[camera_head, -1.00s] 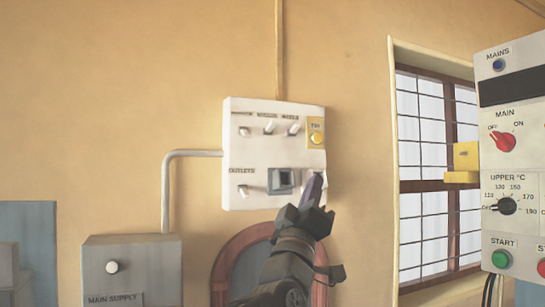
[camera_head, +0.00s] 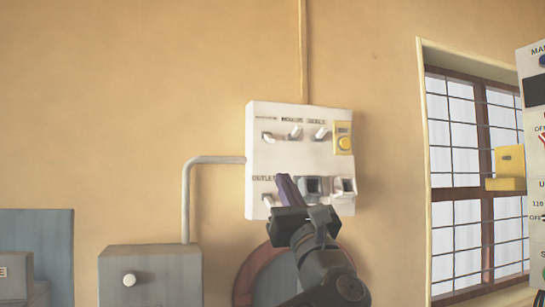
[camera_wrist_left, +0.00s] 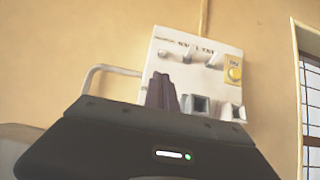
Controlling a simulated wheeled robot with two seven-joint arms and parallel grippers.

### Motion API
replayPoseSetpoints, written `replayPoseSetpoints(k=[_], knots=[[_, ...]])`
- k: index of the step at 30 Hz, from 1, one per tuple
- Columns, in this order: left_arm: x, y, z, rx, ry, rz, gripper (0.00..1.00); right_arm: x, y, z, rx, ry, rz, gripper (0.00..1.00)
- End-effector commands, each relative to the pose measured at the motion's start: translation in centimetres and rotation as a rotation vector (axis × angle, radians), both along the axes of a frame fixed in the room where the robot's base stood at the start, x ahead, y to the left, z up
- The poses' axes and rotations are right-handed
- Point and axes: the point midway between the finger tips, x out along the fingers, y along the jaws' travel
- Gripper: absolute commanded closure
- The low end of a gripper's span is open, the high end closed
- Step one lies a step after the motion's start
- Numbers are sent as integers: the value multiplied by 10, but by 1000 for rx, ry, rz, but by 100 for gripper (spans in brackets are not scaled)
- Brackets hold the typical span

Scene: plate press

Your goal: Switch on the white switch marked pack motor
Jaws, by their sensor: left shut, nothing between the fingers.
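A white wall panel (camera_head: 300,155) carries three small white switches in its upper row: a left one (camera_head: 268,137), a middle one (camera_head: 295,132) and a right one (camera_head: 321,133). Their labels are too blurred to read surely, so I cannot tell which is marked pack motor. Another white switch (camera_head: 268,200) sits at the lower left, by the outlets label. My left gripper (camera_head: 285,182) is shut and empty, its dark fingers in front of the panel's lower part, left of the sockets. In the left wrist view its fingers (camera_wrist_left: 161,92) overlap the panel's lower left. Contact cannot be told. My right gripper is out of view.
A yellow plate with a round button (camera_head: 344,143) is at the panel's upper right. Two sockets, one grey (camera_head: 312,187), are below. A grey box (camera_head: 150,262) with a white knob stands lower left. A barred window (camera_head: 470,150) and a control cabinet (camera_head: 533,180) are at right.

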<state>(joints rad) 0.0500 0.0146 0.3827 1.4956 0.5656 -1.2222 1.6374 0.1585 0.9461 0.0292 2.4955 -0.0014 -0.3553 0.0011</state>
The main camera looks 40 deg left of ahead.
Motion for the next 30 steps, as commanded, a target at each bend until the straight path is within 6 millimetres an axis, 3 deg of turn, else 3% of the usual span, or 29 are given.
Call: replayPoseSetpoints(k=[8, 24, 30], knots=[[3, 4, 6, 1, 2, 0, 100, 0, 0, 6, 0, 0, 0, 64], [38, 55, 59, 2, 3, 3, 100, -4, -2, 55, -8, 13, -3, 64], [44, 63, 64, 3, 3, 2, 100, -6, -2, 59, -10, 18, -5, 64]])
